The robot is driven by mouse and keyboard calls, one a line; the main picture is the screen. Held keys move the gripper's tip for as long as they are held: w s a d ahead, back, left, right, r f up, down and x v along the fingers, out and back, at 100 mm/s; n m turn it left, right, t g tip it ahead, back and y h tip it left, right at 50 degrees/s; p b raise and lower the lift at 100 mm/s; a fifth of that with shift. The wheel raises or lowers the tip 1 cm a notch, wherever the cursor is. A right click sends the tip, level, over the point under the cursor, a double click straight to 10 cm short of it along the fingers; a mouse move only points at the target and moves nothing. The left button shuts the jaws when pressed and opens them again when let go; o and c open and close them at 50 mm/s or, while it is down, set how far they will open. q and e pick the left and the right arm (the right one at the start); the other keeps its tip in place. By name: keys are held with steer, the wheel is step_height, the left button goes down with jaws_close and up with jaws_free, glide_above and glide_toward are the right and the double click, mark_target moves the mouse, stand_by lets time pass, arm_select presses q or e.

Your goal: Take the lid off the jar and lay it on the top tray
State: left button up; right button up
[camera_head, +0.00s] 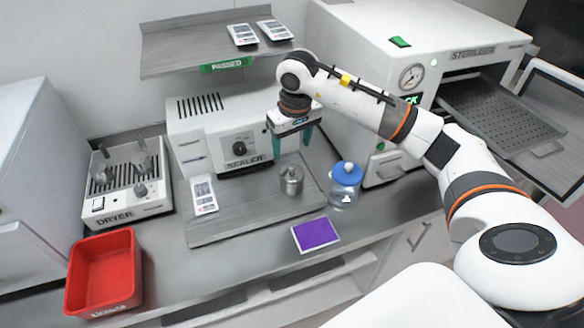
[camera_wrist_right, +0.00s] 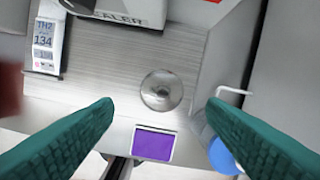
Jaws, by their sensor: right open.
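A small silvery metal jar (camera_head: 292,180) with a lid and knob stands upright on the grey board in front of the sealer. In the right wrist view the jar (camera_wrist_right: 162,91) shows from above as a round shiny top. A clear jar with a blue lid (camera_head: 346,173) stands to its right; the blue lid (camera_wrist_right: 222,156) is partly hidden by a finger in the right wrist view. My right gripper (camera_head: 291,150) is open and empty above the metal jar, its teal fingers apart on either side. A perforated tray (camera_head: 500,112) sticks out of the steriliser. My left gripper is out of view.
A purple pad (camera_head: 316,234) lies in front of the jars. The sealer (camera_head: 215,125) stands behind, under a shelf (camera_head: 185,45). A dryer (camera_head: 125,185) and a red bin (camera_head: 103,270) are at left. The steriliser (camera_head: 370,45) is at right. A pouch (camera_head: 203,194) lies on the board.

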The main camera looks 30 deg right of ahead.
mark_target(293, 168)
step_height(293, 168, down, 3)
steer(key=shift+w+r+p, duration=0.15)
steer(key=shift+p, duration=0.2)
steer(key=shift+f+p, duration=0.25)
steer(key=shift+p, duration=0.05)
step_height(293, 168, down, 4)
steer(key=shift+d+r+p, duration=0.1)
steer(key=shift+r+p, duration=0.1)
steer(key=shift+p, duration=0.85)
steer(key=shift+f, duration=0.6)
steer(key=shift+s, duration=0.25)
jaws_close()
